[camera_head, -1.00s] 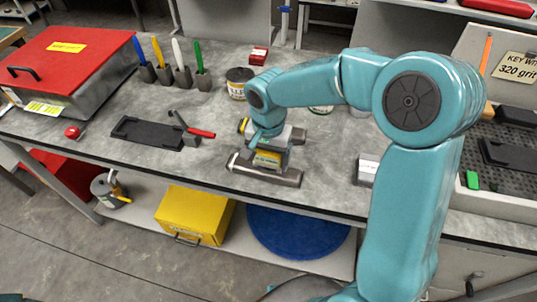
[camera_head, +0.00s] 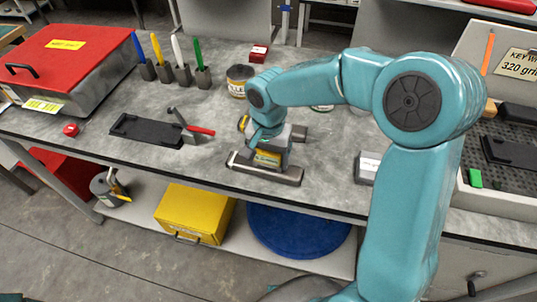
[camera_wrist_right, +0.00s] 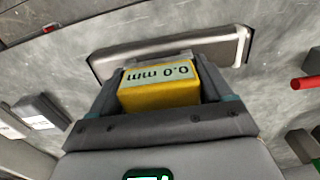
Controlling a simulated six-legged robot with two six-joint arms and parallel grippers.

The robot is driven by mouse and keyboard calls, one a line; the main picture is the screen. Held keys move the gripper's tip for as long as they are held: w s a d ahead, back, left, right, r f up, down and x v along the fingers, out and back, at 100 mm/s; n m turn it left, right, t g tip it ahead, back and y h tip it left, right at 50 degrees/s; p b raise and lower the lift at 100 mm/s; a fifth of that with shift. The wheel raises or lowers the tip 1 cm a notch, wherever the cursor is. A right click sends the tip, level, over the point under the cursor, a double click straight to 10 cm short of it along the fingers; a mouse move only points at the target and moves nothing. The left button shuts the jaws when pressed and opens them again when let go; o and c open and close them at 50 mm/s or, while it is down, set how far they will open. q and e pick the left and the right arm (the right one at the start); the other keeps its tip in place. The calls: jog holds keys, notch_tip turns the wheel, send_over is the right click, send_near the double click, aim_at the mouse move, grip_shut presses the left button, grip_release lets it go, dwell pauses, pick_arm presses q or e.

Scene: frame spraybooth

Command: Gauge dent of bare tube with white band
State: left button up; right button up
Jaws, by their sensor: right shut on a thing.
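My right gripper (camera_head: 268,150) is shut on a yellow gauge (camera_wrist_right: 160,90). The gauge's pale display reads 0.0 mm in the right wrist view. A grey metallic tube (camera_head: 285,177) lies along the front of the bench, in or on a dark-edged support. It also shows in the right wrist view (camera_wrist_right: 215,50), just beyond the gauge. The gauge is right beside or over the tube's middle; I cannot tell whether they touch. My left gripper is not in view.
The grey bench (camera_head: 215,158) has free room left of the tube. A black tray (camera_head: 145,129) and a red-handled hammer (camera_head: 200,130) lie there. Coloured markers in holders (camera_head: 180,75), a can (camera_head: 239,80) and a red-lidded box (camera_head: 65,60) stand behind. A grey block (camera_head: 367,167) is to the right.

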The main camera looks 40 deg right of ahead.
jog(key=shift+f, duration=0.2)
jog(key=o, duration=1.2)
jog(key=shift+c, duration=0.2)
jog(key=shift+r, duration=0.1)
notch_tip(320, 180, up, 16)
jog(key=shift+r+p, duration=0.15)
jog(key=shift+p, duration=0.3)
jog(key=shift+s, duration=0.1)
